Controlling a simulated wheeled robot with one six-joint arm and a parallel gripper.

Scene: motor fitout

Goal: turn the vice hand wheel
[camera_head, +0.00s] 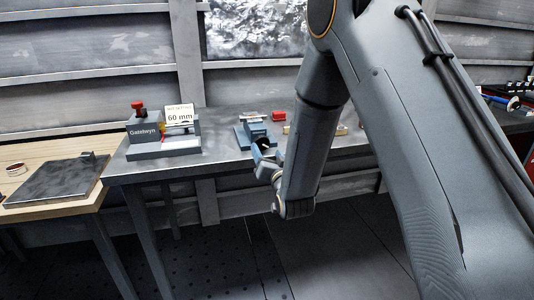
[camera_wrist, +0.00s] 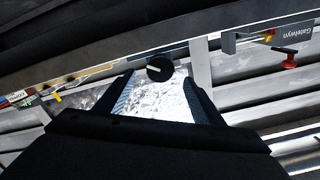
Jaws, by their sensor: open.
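The small blue vice (camera_head: 256,132) stands near the front edge of the grey metal bench. Its black round hand wheel (camera_wrist: 160,68) shows in the wrist view, with a pale bar or handle on its face. My gripper (camera_wrist: 160,88) is open, with one finger on each side of the wheel in the picture. Whether the fingers reach around the wheel or stop short of it, I cannot tell. In the head view my gripper (camera_head: 264,160) is at the bench front, close to the vice, and partly covers its front. The jaws hold nothing.
A grey Gatelwyn device (camera_head: 152,138) with a red knob and a "60 mm" sign (camera_head: 180,115) stands left of the vice. Small red (camera_head: 279,115) and yellow blocks lie right of it. A wooden table (camera_head: 60,205) with a dark plate is at far left.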

